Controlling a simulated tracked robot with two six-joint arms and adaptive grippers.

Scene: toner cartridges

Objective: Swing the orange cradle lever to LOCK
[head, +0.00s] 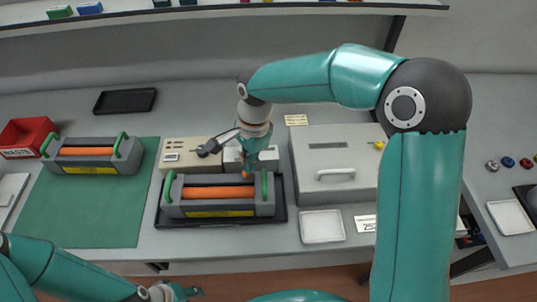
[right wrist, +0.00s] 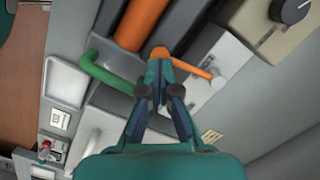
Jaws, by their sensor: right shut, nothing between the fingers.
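The orange lever (right wrist: 192,68) shows in the right wrist view, reaching from a thick orange end by my fingertips to a small pale round end on a light block (right wrist: 207,92). In the head view only a bit of orange shows below my right gripper (head: 246,166). That gripper points down and is shut and empty, its fingertips (right wrist: 158,68) close beside the lever's thick end; I cannot tell whether they touch. The grey cartridge (head: 222,204) with an orange roller and green handles lies just in front. No LOCK mark is readable. My left gripper (head: 182,292) is partly visible at the bottom edge.
A black tray (head: 282,216) lies under the cartridge. A beige box with a dark knob (head: 176,157) stands behind left, a grey lidded box (head: 340,150) to the right. A second cartridge (head: 92,157) rests on a green mat (head: 100,214). A white dish (head: 322,227) lies front right.

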